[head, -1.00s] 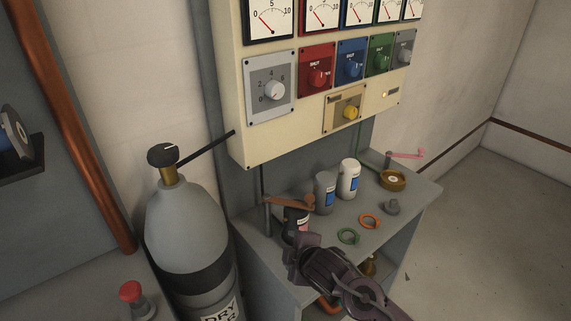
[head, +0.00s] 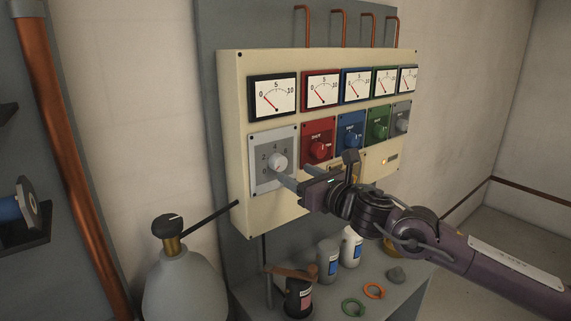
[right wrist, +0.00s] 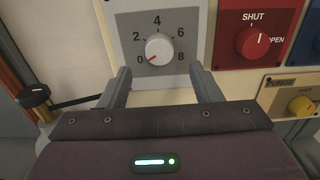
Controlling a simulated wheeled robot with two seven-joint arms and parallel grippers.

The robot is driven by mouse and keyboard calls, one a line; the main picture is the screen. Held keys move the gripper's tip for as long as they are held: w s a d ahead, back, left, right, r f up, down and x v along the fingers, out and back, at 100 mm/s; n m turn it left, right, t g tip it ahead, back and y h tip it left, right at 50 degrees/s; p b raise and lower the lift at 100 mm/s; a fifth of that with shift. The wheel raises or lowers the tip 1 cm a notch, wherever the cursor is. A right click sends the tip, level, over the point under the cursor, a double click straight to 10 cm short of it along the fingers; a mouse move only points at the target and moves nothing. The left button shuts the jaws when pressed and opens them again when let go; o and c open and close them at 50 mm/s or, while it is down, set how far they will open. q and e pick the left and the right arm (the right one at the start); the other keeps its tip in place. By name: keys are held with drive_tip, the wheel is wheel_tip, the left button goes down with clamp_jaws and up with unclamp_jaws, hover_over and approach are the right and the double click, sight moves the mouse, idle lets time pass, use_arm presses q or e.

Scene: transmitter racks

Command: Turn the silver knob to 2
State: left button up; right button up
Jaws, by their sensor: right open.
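The silver knob (head: 278,162) is a round, light knob on a grey plate (head: 258,182) at the left of the cream panel. In the right wrist view the knob (right wrist: 159,49) has a dial marked 0, 2, 4, 6, 8, and its red mark points at 0. My right gripper (head: 318,170) is open and empty in front of the panel, below and right of the knob. In the right wrist view its two fingers (right wrist: 162,78) are spread to either side, below the knob and apart from it. My left gripper is not in view.
Red (head: 318,149), blue (head: 350,140) and green (head: 379,130) knobs sit right of the silver one, below a row of gauges. A yellow knob (right wrist: 301,105) is lower right. A gas cylinder (head: 185,287) stands at lower left.

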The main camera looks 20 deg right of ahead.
sight(281, 166)
drive_tip(key=p+x, duration=0.1)
drive_tip(key=x, duration=0.3)
drive_tip(key=shift+w+r+p, duration=0.1)
drive_tip(key=shift+r+p, duration=0.1)
drive_tip(key=shift+p, duration=0.2)
drive_tip(key=shift+w+a+f, duration=0.15)
drive_tip(key=shift+w+a, duration=0.1)
drive_tip(key=shift+w, duration=0.35)
drive_tip(key=c, duration=1)
drive_tip(key=shift+f, duration=0.1)
